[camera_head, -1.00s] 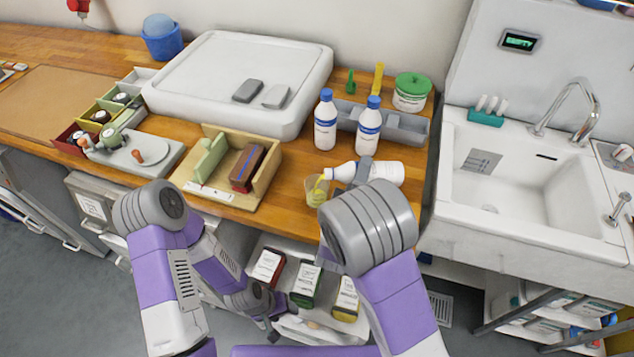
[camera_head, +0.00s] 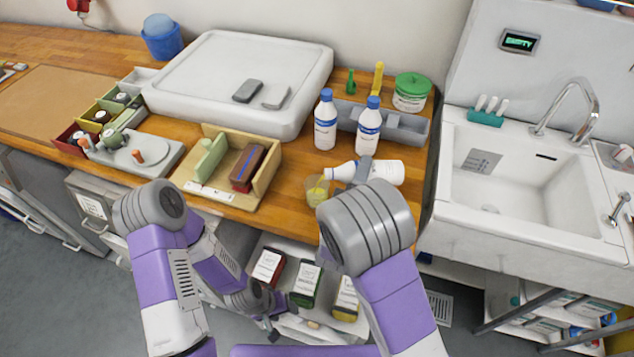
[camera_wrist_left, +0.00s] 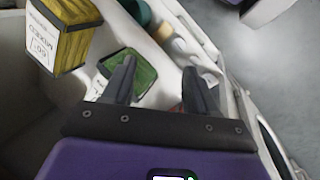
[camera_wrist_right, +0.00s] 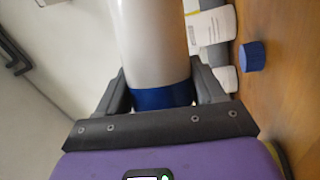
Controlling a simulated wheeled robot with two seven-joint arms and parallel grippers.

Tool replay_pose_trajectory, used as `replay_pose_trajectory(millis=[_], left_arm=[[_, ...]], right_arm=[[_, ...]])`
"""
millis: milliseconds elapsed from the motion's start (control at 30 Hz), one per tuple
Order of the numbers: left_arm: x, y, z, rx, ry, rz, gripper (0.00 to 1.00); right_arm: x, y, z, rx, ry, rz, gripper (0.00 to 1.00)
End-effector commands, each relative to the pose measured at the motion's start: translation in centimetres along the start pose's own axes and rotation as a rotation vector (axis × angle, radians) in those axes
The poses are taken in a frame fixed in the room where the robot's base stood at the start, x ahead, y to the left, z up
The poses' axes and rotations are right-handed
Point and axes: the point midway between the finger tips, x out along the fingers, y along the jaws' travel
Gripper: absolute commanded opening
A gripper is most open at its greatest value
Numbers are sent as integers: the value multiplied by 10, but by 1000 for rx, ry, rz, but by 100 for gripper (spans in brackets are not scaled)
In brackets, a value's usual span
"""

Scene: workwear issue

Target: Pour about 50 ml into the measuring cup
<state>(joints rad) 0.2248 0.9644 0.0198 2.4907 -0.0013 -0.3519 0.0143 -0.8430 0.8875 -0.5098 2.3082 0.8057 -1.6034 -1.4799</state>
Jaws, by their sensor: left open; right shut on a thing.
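My right gripper (camera_head: 358,170) is shut on a white bottle (camera_head: 385,173) and holds it lying nearly level above the counter, its mouth pointing left. The bottle also fills the upper middle of the right wrist view (camera_wrist_right: 155,40), with a dark blue band between the fingers. The clear measuring cup (camera_head: 316,191) stands on the counter just below and left of the mouth, with yellow liquid low inside it. No stream shows between mouth and cup. The cup's markings are too small to read. My left gripper (camera_wrist_left: 158,88) is open and empty, low by the shelf under the counter.
Two white bottles with blue caps (camera_head: 325,120) (camera_head: 369,126) stand behind the held bottle, by a grey bin (camera_head: 405,130) and a green-lidded tub (camera_head: 411,92). A wooden tray (camera_head: 222,195) is left of the cup. The sink (camera_head: 515,185) is at right. Containers (camera_head: 307,284) stand below.

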Motion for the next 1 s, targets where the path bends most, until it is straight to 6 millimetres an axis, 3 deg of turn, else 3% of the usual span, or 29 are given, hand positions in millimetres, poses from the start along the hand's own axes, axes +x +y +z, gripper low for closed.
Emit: replay_pose_trajectory(millis=[500,600,1000], left_arm=[[1,0,0,0,0,0,57],[14,-5,-1,0,0,0,57],[0,0,0,0,0,0,57]], right_arm=[[0,0,0,1,0,2,18],[-1,-11,5,129,-39,-46,18],[2,1,3,342,-99,-136,18]])
